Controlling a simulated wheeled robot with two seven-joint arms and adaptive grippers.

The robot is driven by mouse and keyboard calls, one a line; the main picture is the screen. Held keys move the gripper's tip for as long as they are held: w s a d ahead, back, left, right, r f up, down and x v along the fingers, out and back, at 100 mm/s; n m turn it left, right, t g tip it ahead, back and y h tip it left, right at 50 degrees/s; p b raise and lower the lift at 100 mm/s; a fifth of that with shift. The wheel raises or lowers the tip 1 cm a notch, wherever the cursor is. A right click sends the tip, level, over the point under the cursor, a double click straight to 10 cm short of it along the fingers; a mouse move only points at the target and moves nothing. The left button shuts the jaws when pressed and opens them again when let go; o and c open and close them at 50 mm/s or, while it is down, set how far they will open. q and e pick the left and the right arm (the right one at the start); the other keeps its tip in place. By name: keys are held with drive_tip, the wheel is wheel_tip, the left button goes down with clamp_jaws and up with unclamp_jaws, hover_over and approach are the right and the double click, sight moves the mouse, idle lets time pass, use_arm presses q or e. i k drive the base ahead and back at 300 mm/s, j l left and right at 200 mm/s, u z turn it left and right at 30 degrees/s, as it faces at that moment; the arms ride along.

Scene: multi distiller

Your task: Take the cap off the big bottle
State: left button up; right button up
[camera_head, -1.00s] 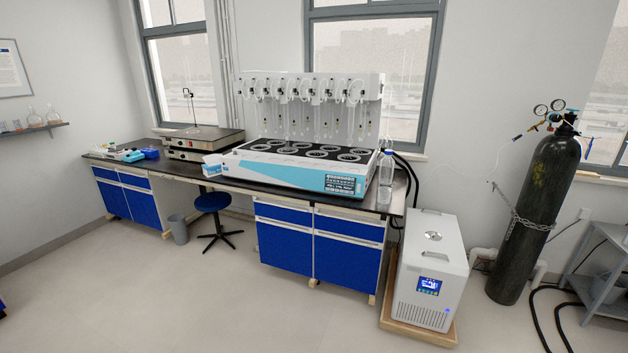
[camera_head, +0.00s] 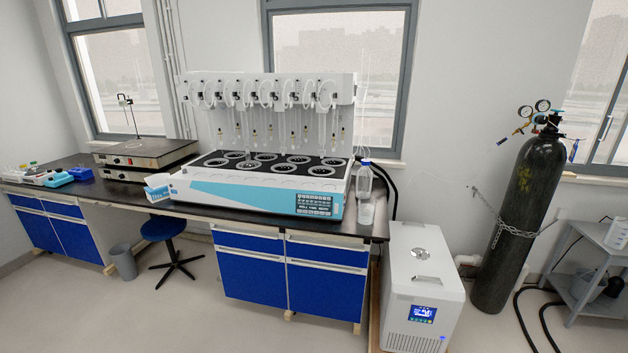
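The big bottle (camera_head: 365,196) is clear and stands upright at the right end of the dark bench, beside the distiller. Its cap (camera_head: 365,163) looks blue and sits on top of the bottle. Neither of my grippers shows in the head view.
The multi distiller (camera_head: 262,170) fills the bench to the left of the bottle. The dark bench top (camera_head: 376,230) has a narrow bare strip at its right end. A white chiller (camera_head: 420,285) stands on the floor to the right, with a black gas cylinder (camera_head: 515,225) beyond. A blue stool (camera_head: 163,229) stands by the bench.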

sight(364, 175)
drive_tip(key=i+j+z, duration=0.3)
drive_tip(key=i+z, duration=0.2)
drive_tip(key=i+j+z, duration=0.45)
drive_tip(key=i+j, duration=0.1)
drive_tip(key=i, duration=0.1)
